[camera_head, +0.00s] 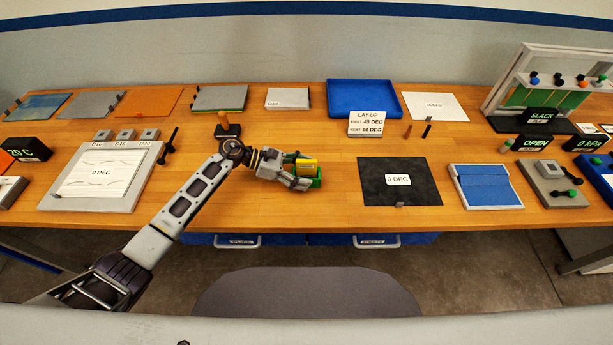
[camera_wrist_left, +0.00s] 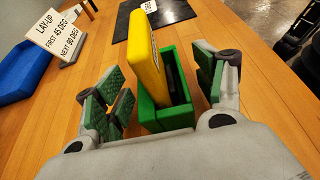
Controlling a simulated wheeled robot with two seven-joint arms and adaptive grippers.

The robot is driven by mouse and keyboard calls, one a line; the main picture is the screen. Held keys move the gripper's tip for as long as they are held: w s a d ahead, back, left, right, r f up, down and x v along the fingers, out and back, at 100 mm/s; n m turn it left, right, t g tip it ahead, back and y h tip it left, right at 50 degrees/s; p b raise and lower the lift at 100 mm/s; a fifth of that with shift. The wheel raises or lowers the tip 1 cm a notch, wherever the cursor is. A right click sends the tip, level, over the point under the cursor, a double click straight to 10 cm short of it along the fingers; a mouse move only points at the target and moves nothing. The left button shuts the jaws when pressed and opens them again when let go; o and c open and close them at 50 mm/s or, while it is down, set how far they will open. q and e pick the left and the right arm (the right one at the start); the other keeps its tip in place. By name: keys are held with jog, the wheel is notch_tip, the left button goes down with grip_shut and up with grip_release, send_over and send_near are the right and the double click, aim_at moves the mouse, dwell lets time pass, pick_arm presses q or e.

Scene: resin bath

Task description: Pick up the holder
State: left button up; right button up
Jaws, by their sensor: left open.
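The holder is a small green open box (camera_head: 317,181) with a yellow block standing in it (camera_head: 307,164), on the wooden table near the middle. In the left wrist view the green holder (camera_wrist_left: 180,72) and the yellow block (camera_wrist_left: 146,70) stand upright between my fingers. My left gripper (camera_head: 300,178) reaches in from the left and is open, with green finger pads on either side of the holder. A gap shows on the left side and a narrower one on the right; I see no contact. In the head view my gripper hides part of the holder. My right gripper is out of view.
A black plate marked 0 DEG (camera_head: 425,193) lies right of the holder, and a LAY-UP sign (camera_head: 367,124) stands behind it. A blue tray (camera_head: 335,84) is at the back. A white board (camera_head: 126,192) lies left. Bare table surrounds the holder.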

aim_at(306, 160)
pick_arm(q)
jog(key=shift+d+f, duration=0.25)
jog(key=shift+d, duration=0.3)
jog(key=c, duration=1.1)
jog(key=shift+r, duration=0.1)
jog(key=shift+r, duration=4.95)
notch_tip(306, 160, down, 8)
jog(key=shift+f, duration=0.1)
